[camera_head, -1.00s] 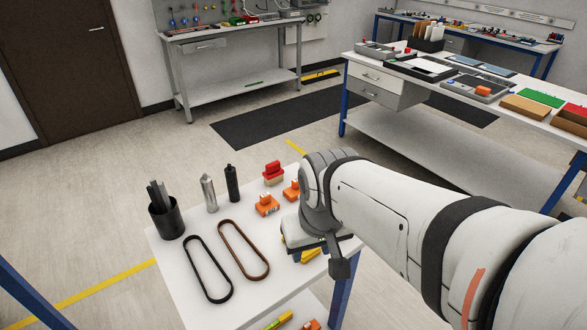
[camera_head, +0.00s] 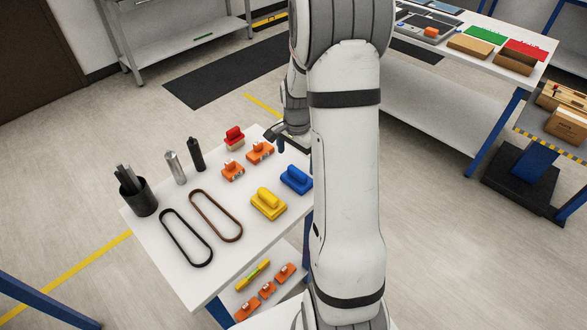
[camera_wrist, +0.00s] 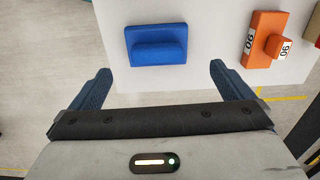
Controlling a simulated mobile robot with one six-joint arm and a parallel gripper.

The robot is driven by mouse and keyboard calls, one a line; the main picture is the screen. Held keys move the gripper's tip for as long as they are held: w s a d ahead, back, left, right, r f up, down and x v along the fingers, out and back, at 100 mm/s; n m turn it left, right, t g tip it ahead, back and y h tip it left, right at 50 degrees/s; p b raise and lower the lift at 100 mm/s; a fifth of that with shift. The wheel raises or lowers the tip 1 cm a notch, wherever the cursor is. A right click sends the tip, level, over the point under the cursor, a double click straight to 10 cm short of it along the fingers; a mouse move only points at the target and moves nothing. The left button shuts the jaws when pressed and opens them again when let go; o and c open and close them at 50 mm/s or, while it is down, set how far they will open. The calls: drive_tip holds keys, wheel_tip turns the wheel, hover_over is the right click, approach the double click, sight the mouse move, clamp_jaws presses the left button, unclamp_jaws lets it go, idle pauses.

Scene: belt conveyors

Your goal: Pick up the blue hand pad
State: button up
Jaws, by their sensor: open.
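The blue hand pad (camera_head: 296,179) lies on the white table top near its right edge, beside a yellow hand pad (camera_head: 268,203). In the wrist view the blue pad (camera_wrist: 156,44) shows whole, a rectangular base with a rounded grip bar along it. My gripper (camera_wrist: 161,78) is open and empty, its two blue fingers set apart. The pad lies ahead of the fingertips, between their lines, and nothing touches it. In the head view my gripper (camera_head: 280,142) hangs over the far right of the table, partly hidden by my arm.
Orange blocks (camera_head: 233,170) and a red-topped block (camera_head: 234,138) stand near the blue pad; one orange block (camera_wrist: 262,40) is to its right in the wrist view. Two belts (camera_head: 187,237), bottles (camera_head: 175,167) and a black cup (camera_head: 137,193) fill the table's left.

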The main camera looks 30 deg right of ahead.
sight(297, 171)
drive_tip(key=shift+w+d+f, duration=0.1)
drive_tip(key=shift+d+f, duration=0.1)
drive_tip(key=shift+f, duration=0.2)
drive_tip(key=f, duration=0.2)
drive_tip(key=f+p, duration=0.1)
drive_tip(key=f, duration=0.2)
drive_tip(key=f+p, duration=0.1)
drive_tip(key=f, duration=0.1)
drive_tip(key=shift+s+a+f, duration=0.15)
drive_tip(key=shift+s+f, duration=0.1)
drive_tip(key=shift+s, duration=0.05)
drive_tip(key=c, duration=0.8)
wheel_tip(297, 171, up, 10)
drive_tip(key=shift+r+b, duration=0.1)
drive_tip(key=shift+b, duration=0.75)
